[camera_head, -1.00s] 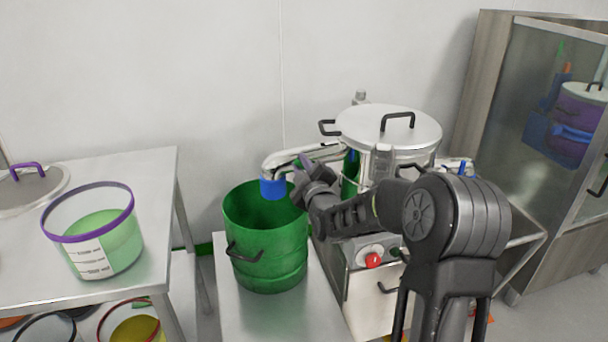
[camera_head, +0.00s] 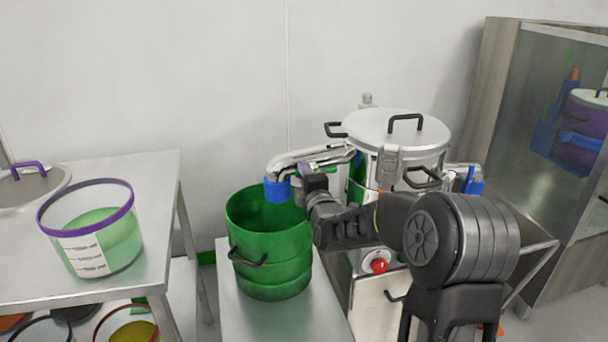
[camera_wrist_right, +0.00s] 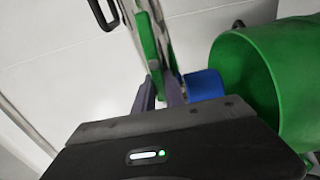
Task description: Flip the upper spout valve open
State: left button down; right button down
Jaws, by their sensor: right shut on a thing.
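The upper spout (camera_head: 290,160) is a shiny metal pipe from the lidded steel vessel (camera_head: 397,128). Its blue end (camera_head: 277,189) hangs over the green bucket and also shows in the right wrist view (camera_wrist_right: 204,85). My right gripper (camera_head: 305,172) is beside the spout, just right of the blue end. In the right wrist view its grey fingers (camera_wrist_right: 159,92) are closed around the lower end of a green strip (camera_wrist_right: 147,42) along the pipe, seemingly the valve handle; the fingers partly hide it. My left gripper is not in view.
The green bucket (camera_head: 268,252) stands below on a steel bench (camera_head: 230,300). A red knob (camera_head: 380,266) is on the machine front, near my right arm. A table (camera_head: 157,185) at left holds a purple-rimmed clear tub (camera_head: 118,238). A glass-door cabinet (camera_head: 492,100) is at right.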

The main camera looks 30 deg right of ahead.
dwell(0.3)
jog(key=c, duration=1.4)
grip_release()
jog(key=v, duration=0.7)
jog(key=shift+s+a, duration=0.15)
jog(key=shift+s, duration=0.25)
jog(key=shift+f, duration=0.15)
